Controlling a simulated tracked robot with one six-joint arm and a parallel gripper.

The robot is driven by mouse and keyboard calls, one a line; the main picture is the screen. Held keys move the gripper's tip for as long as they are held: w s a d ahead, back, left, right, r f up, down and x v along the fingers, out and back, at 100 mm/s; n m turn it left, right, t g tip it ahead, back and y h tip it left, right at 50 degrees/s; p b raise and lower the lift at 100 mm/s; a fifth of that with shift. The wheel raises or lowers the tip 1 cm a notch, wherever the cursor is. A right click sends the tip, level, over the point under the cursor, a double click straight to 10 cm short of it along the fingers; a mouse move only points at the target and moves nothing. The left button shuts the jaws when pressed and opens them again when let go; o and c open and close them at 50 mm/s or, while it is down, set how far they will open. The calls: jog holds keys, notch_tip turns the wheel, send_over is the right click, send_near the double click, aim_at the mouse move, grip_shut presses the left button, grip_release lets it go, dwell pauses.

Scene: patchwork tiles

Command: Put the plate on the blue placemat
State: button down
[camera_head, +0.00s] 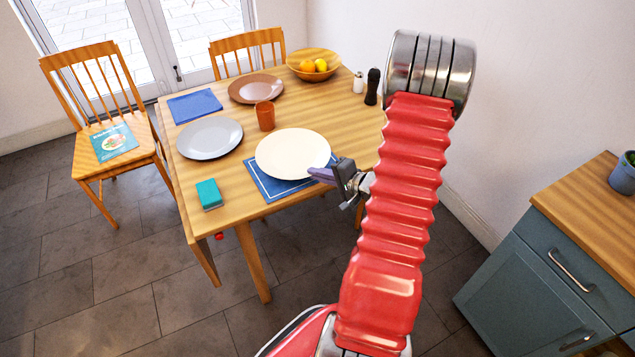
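A cream plate (292,153) is over a blue placemat with a white border line (262,184) at the table's near edge. A second, plain blue mat (195,106) lies bare at the table's far left. A grey plate (209,138) and a brown plate (255,89) are also on the table.
An orange cup (265,115) stands just behind the cream plate. A teal block (209,194) lies left of the bordered placemat. A fruit bowl (314,65), a white shaker (358,82) and a dark mill (372,86) stand farther back. A cabinet (540,289) is at right.

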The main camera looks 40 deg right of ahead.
jog(key=shift+f, duration=1.85)
jog(key=c, duration=2.3)
grip_release()
jog(key=shift+s, duration=0.15)
jog(key=v, duration=1.1)
jog(key=shift+s+r, duration=0.2)
jog(key=shift+s, duration=0.15)
